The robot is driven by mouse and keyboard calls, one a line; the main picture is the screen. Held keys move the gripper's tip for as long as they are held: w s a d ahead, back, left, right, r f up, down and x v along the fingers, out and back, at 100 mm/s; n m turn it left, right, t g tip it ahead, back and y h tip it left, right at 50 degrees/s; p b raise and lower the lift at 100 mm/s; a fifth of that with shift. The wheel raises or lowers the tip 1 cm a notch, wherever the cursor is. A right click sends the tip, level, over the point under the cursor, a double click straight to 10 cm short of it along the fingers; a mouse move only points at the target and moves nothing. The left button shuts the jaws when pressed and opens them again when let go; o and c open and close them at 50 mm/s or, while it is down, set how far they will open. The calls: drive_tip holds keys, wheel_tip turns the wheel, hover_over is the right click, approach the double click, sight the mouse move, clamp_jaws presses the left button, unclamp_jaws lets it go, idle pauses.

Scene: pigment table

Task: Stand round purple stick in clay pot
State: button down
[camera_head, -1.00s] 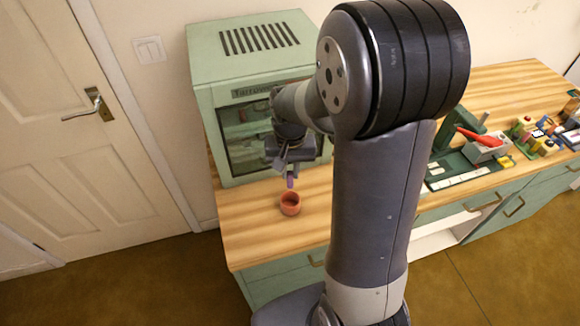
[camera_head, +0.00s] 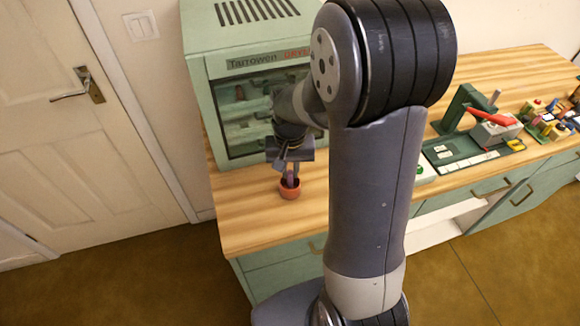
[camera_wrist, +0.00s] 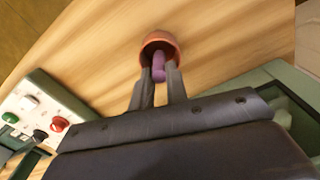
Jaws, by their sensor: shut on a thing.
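The round purple stick (camera_wrist: 158,66) is held between the fingers of my gripper (camera_wrist: 160,78) in the wrist view. Its lower end is inside the mouth of the clay pot (camera_wrist: 174,46). In the head view the pot (camera_head: 290,190) stands upright on the wooden counter, and my gripper (camera_head: 290,172) is right above it. The purple stick (camera_head: 290,181) shows there as a small patch at the pot's rim. Whether it touches the pot's bottom is hidden.
A green dryer cabinet (camera_head: 225,115) with a glass front stands close behind the pot. A panel with coloured buttons (camera_wrist: 38,115) lies at left in the wrist view. A green press with a red lever (camera_head: 487,115) and small blocks are farther right. Counter left of the pot is clear.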

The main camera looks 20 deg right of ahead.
drive_tip(key=shift+f, duration=0.5)
drive_tip(key=c, duration=1.3)
unclamp_jaws()
wheel_tip(320, 180, up, 11)
drive_tip(key=shift+f+b, duration=0.1)
drive_tip(key=shift+b, duration=0.3)
